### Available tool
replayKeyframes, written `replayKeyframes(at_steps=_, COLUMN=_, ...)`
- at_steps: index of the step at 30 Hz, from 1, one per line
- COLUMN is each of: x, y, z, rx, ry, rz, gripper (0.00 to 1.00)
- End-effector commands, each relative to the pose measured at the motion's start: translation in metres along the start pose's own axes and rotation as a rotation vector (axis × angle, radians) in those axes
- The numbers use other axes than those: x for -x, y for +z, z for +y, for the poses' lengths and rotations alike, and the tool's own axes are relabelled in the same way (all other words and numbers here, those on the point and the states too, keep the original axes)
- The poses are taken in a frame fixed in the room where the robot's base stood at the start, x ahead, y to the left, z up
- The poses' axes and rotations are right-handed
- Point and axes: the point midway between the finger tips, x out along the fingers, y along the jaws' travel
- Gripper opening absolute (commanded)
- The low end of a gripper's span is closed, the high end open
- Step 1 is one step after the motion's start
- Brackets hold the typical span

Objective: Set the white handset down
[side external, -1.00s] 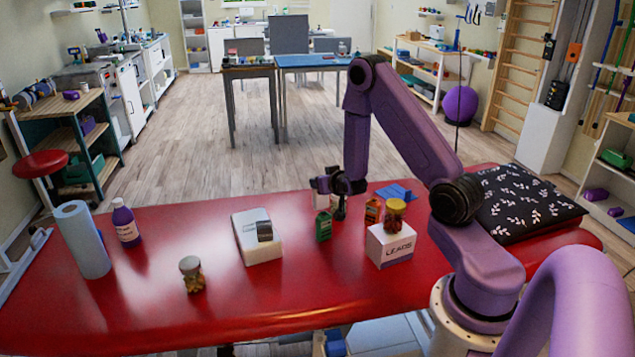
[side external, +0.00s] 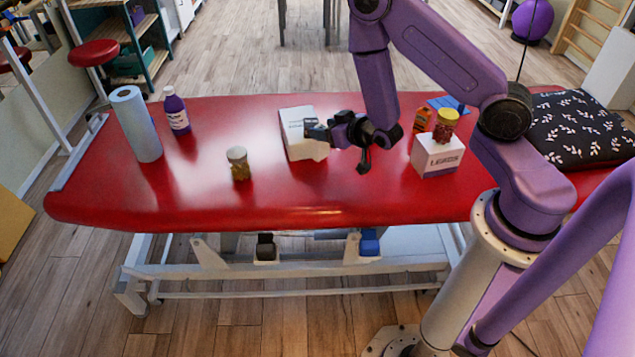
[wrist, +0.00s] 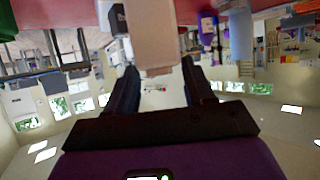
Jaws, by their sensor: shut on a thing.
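The white handset (side external: 316,151) is in my gripper (side external: 322,138), which is turned sideways over the red table. In the wrist view it is a pale block (wrist: 150,40) between the two dark fingers of my gripper (wrist: 160,78). The handset is at the right side of a white flat-topped unit (side external: 292,118) with a dark grey part on it. In the side view they overlap, so I cannot tell whether they touch. My gripper hides part of the unit.
A small jar (side external: 238,163) stands left of the unit. A purple bottle (side external: 176,111) and paper roll (side external: 136,124) are farther left. Table front is clear.

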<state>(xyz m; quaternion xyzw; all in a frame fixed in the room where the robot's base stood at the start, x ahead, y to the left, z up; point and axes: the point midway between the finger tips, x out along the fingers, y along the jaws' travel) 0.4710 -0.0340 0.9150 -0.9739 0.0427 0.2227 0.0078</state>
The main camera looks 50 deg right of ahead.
Motion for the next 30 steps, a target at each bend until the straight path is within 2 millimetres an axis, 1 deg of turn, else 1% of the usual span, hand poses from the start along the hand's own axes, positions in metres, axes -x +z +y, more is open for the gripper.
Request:
replayKeyframes(at_steps=1, x=0.002, y=0.003, z=-0.009, rx=0.011, ry=-0.020, rz=-0.002, gripper=0.01)
replayKeyframes(at_steps=3, x=0.003, y=0.006, z=-0.016, rx=0.018, ry=-0.037, rz=0.000, gripper=0.01)
replayKeyframes(at_steps=6, x=0.002, y=0.013, z=-0.020, rx=0.024, ry=-0.047, rz=-0.001, gripper=0.01)
replayKeyframes(at_steps=12, x=-0.008, y=0.034, z=-0.020, rx=0.025, ry=-0.047, rz=-0.002, gripper=0.01)
replayKeyframes(at_steps=15, x=-0.013, y=0.042, z=-0.020, rx=0.024, ry=-0.048, rz=0.000, gripper=0.01)
replayKeyframes(at_steps=20, x=-0.016, y=0.048, z=-0.020, rx=0.023, ry=-0.047, rz=0.002, gripper=0.01)
replayKeyframes(at_steps=27, x=-0.027, y=0.071, z=-0.020, rx=0.023, ry=-0.046, rz=0.000, gripper=0.01)
replayKeyframes(at_steps=30, x=-0.030, y=0.077, z=-0.020, rx=0.023, ry=-0.046, rz=0.002, gripper=0.01)
